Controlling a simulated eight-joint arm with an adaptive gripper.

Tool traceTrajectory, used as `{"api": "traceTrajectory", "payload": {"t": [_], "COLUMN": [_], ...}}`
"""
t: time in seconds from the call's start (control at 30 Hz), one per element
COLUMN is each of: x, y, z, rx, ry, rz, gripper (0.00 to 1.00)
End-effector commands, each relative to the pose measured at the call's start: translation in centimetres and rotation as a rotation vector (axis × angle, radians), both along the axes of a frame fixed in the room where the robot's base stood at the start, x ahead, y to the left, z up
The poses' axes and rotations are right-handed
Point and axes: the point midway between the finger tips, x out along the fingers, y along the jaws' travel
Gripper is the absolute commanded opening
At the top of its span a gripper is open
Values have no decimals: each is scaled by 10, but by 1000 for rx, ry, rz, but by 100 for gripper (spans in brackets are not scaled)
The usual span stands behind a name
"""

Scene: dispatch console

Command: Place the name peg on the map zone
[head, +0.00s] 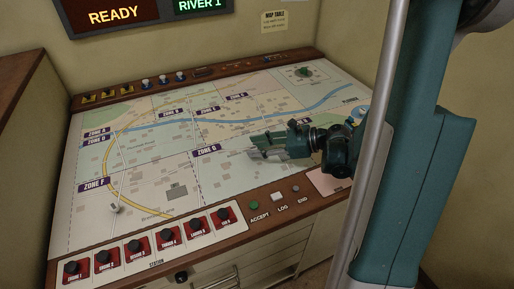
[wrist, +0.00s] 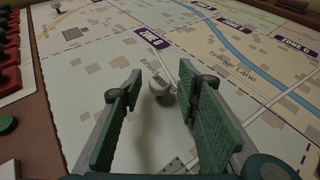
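My gripper (wrist: 160,100) is open, one green-padded finger on each side of the peg, with a visible gap to both. In the head view my gripper (head: 254,148) is low over the map near the ZONE G label, and this peg is hidden. The map table (head: 130,165) shows printed zones; ZONE F (head: 95,184) is at the left. Another small pale peg (head: 114,207) stands in Zone F.
Several red station tiles with black knobs (head: 136,248) line the front edge. A green ACCEPT button (head: 254,205), a LOG button (head: 278,196) and an END button (head: 296,188) are to their right. Small switches and lamps (head: 146,82) line the back rail. The middle map is mostly clear.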

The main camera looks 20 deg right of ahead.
Motion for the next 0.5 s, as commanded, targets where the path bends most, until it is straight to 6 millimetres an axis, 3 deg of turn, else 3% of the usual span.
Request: {"api": "traceTrajectory", "payload": {"t": [0.27, 0.5], "x": [-7, -22], "y": [-9, -28], "z": [8, 18], "rx": [0, 1], "ry": [0, 1], "rz": [-1, -3], "gripper": [33, 33]}}
